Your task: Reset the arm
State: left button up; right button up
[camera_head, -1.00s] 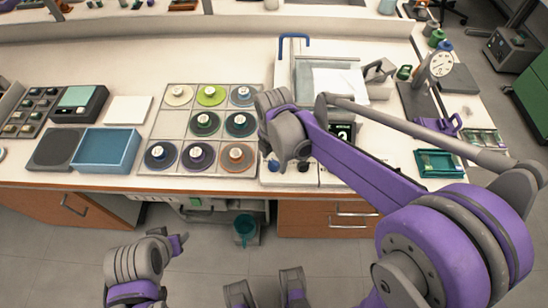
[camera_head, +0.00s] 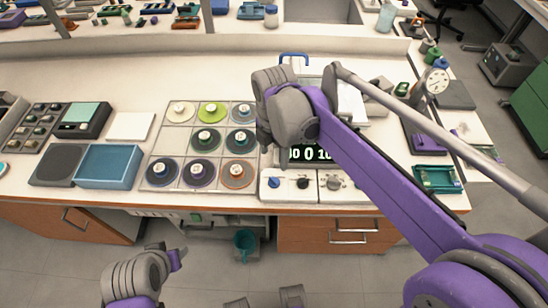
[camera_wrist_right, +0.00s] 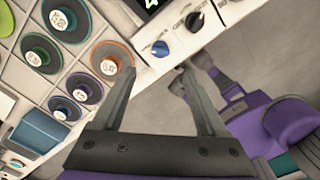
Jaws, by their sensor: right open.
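My right arm crosses the right of the head view, its grey wrist joint (camera_head: 290,115) above the bench by the control panel. Part of my left arm (camera_head: 135,275) shows at the bottom left of the head view.
The control panel (camera_head: 318,188) with knobs and a lit display is partly covered by my arm. A rack of colored discs (camera_head: 160,150) stands to its left. A blue tray (camera_head: 108,168) is further left. A dial gauge stand (camera_head: 437,82) is at the right.

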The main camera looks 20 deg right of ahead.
dwell(0.5)
jog(key=s+d+m+t+p, duration=0.2)
jog(key=s+m, duration=0.5)
jog(key=m, duration=0.5)
jog(key=s+d+f+m+t+p, duration=0.1)
jog(key=s+d+m+t+p, duration=0.2)
jog(key=s+m, duration=0.4)
jog(key=shift+s+d+f+m, duration=0.3)
jog(key=shift+d+m, duration=0.5)
jog(key=shift+m, duration=1.7)
